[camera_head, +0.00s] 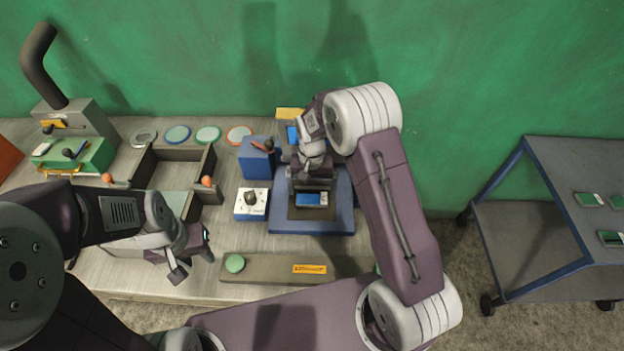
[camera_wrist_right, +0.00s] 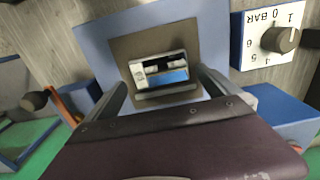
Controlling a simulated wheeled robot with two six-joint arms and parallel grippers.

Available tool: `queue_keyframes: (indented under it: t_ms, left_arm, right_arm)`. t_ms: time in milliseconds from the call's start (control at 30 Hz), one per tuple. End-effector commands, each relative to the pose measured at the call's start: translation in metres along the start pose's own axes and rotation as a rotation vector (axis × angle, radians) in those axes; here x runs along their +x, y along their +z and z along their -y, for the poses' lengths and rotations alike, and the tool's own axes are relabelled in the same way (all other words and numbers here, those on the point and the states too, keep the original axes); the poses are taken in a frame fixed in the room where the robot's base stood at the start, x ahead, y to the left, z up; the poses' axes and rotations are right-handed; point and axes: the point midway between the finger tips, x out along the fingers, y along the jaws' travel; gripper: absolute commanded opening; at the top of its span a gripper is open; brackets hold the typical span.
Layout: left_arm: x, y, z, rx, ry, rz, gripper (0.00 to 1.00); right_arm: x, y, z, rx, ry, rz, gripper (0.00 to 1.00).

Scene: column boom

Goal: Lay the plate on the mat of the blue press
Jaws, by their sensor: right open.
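The blue press has a blue base (camera_head: 345,215) with a dark brown mat (camera_head: 327,211); the mat also shows in the right wrist view (camera_wrist_right: 121,46). A small blue and white plate (camera_head: 311,199) lies on the mat, inside its edges. It shows in the right wrist view (camera_wrist_right: 172,76) with a pale frame and a dark slot. My right gripper (camera_head: 312,185) is open over the plate, its fingers apart on either side of it. My left gripper (camera_head: 192,265) is empty, its fingers apart, over the bench at the left.
A dial box (camera_head: 252,204) and a blue lever box (camera_head: 257,157) stand left of the press. A cart (camera_head: 560,185) with several green plates stands right.

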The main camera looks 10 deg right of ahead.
Motion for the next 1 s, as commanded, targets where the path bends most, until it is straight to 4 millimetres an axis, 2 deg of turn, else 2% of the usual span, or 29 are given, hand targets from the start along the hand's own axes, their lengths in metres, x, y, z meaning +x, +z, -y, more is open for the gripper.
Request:
queue_keyframes:
  t_ms: [100, 300, 433, 633, 767, 900, 1000]
  left_arm:
    - [0.006, 0.001, 0.000, 0.000, 0.000, 0.000, 0.36]
    - [0.008, 0.001, 0.000, 0.000, 0.000, 0.000, 0.36]
    - [0.009, 0.001, 0.000, 0.000, 0.000, 0.000, 0.36]
    - [0.008, 0.001, 0.000, 0.000, 0.000, 0.000, 0.36]
    - [0.008, 0.001, 0.000, 0.000, 0.000, 0.000, 0.36]
    - [0.008, 0.001, 0.000, 0.000, 0.000, 0.000, 0.36]
    - [0.008, 0.001, 0.000, 0.000, 0.000, 0.000, 0.36]
  right_arm:
    - [-0.032, -0.002, 0.001, 0.000, -0.003, -0.007, 1.00]
    - [-0.073, -0.001, 0.000, 0.000, -0.002, -0.004, 1.00]
    - [-0.085, -0.001, 0.000, 0.000, -0.001, -0.002, 1.00]
    - [-0.088, 0.007, -0.005, -0.012, -0.003, -0.004, 1.00]
    - [-0.092, 0.044, -0.031, -0.077, -0.018, -0.027, 1.00]
    - [-0.090, 0.099, -0.063, -0.166, -0.031, -0.066, 1.00]
    - [-0.085, 0.132, -0.080, -0.216, -0.034, -0.087, 1.00]
